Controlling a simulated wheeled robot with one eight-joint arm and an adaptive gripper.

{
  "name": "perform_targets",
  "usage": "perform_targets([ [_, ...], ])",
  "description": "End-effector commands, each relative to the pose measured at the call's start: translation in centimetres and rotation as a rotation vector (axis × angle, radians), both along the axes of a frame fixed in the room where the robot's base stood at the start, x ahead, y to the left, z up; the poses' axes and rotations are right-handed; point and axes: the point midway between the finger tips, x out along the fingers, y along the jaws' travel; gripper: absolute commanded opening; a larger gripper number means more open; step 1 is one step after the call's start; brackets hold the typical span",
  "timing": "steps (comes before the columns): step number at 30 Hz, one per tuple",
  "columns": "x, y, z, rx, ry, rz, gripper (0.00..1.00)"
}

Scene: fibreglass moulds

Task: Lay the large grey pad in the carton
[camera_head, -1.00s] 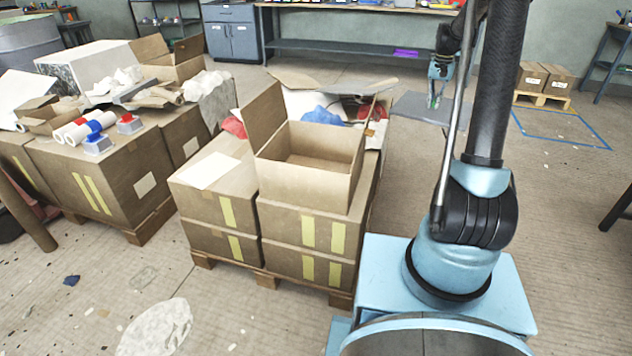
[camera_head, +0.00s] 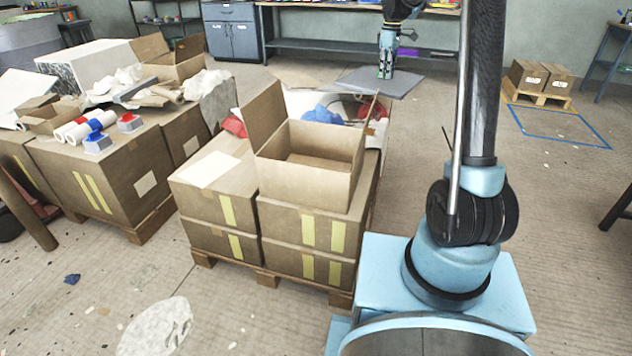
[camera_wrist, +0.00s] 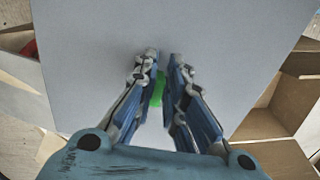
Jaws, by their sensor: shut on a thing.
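The large grey pad (camera_head: 392,84) hangs flat from my gripper (camera_head: 386,72), behind and to the right of the open carton. In the wrist view the pad (camera_wrist: 230,50) fills most of the picture. My gripper (camera_wrist: 160,85) is shut on a small green piece (camera_wrist: 158,90) at the middle of the pad's upper face. The open carton (camera_head: 328,178) stands upright on stacked closed boxes, with its inside bare in the head view. Its left flap is raised. In the wrist view, cardboard walls show past the pad's edges, and the pad hides what lies below.
The stacked boxes (camera_head: 306,266) stand on a wooden pallet. Behind the carton lie a blue bag (camera_head: 322,115) and red scraps. A second pallet of boxes (camera_head: 110,190) with clutter is at the left.

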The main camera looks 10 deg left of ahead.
Motion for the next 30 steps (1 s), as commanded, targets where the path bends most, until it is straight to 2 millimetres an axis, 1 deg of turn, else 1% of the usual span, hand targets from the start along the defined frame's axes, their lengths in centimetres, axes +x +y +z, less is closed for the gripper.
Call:
perform_targets([
  [1, -0.1, 1.0, 0.6, 0.000, 0.000, 0.072, 0.00],
  [3, -0.3, 2.2, 1.2, 0.000, 0.000, 0.176, 0.00],
  [15, -1.8, 8.4, 4.8, 0.001, 0.000, 0.724, 0.00],
  [21, -7.6, 13.4, 4.7, 0.001, 0.000, 1.004, 0.00],
  [23, -9.4, 14.6, 4.6, 0.001, 0.000, 1.091, 0.00],
  [30, -16.8, 19.3, 4.3, 0.002, 0.000, 1.429, 0.00],
])
